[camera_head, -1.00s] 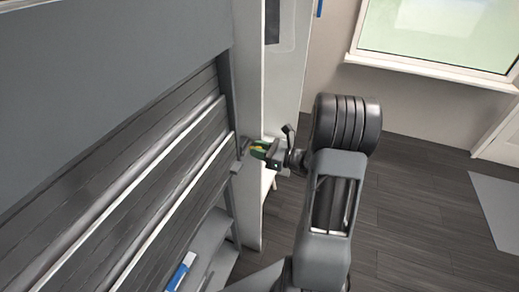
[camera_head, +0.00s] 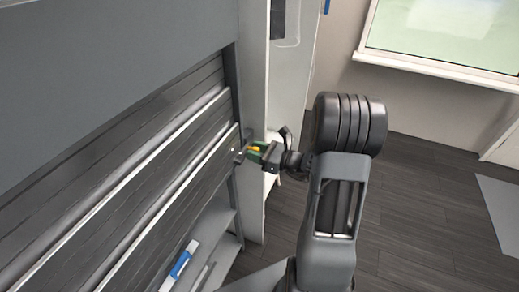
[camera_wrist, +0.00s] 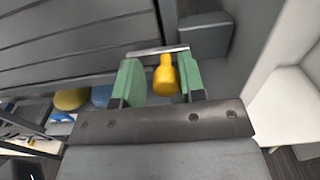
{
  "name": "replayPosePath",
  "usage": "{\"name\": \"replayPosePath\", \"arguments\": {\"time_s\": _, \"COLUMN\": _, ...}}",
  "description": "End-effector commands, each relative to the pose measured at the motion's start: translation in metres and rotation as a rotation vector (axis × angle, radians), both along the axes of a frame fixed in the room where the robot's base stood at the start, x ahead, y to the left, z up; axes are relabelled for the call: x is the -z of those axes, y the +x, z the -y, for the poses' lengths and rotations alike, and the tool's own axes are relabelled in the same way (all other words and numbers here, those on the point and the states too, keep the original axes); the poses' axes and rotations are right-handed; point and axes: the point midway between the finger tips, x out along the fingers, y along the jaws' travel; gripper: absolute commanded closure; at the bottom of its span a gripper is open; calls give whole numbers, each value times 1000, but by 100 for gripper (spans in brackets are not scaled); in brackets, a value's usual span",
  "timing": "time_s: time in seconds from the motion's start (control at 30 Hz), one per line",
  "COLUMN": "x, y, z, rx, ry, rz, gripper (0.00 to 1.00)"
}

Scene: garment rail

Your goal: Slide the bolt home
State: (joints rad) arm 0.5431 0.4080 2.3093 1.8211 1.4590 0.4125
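The bolt's yellow knob (camera_wrist: 165,76) stands between the green fingers of my gripper (camera_wrist: 161,82) in the wrist view. A gap shows between the knob and the left finger; the knob is close to the right finger, and I cannot tell if they touch. A silver bolt bar (camera_wrist: 157,50) lies just beyond the fingertips. A grey block (camera_wrist: 205,36) sits to its right on the frame side. In the head view my gripper (camera_head: 258,152) is at the shutter's right edge, with yellow between its fingers. The slatted grey shutter (camera_head: 150,170) is down to about mid-height there.
A pale upright panel (camera_head: 253,95) stands right beside the gripper. Below the shutter is an open shelf space with a blue-and-white item (camera_head: 181,264). Yellow and blue round things (camera_wrist: 71,99) show at left in the wrist view. Dark floor (camera_head: 425,215) is clear at right.

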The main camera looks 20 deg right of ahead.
Motion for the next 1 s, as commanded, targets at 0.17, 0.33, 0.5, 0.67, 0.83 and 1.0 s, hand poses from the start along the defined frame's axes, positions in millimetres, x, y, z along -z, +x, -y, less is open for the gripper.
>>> {"name": "replayPosePath", "arguments": {"time_s": 0.17, "x": 1, "y": -1, "z": 2, "rx": 2, "ry": 0, "rz": -1, "gripper": 65}}
{"name": "replayPosePath", "arguments": {"time_s": 0.33, "x": 0, "y": -1, "z": 5, "rx": 9, "ry": 0, "rz": 0, "gripper": 65}}
{"name": "replayPosePath", "arguments": {"time_s": 0.5, "x": 0, "y": 0, "z": 6, "rx": 12, "ry": -1, "rz": 1, "gripper": 65}}
{"name": "replayPosePath", "arguments": {"time_s": 0.67, "x": 0, "y": 0, "z": 6, "rx": 13, "ry": -1, "rz": 1, "gripper": 65}}
{"name": "replayPosePath", "arguments": {"time_s": 0.83, "x": 0, "y": -10, "z": 16, "rx": 16, "ry": -1, "rz": 1, "gripper": 65}}
{"name": "replayPosePath", "arguments": {"time_s": 1.0, "x": 1, "y": -34, "z": 39, "rx": 19, "ry": -2, "rz": 2, "gripper": 65}}
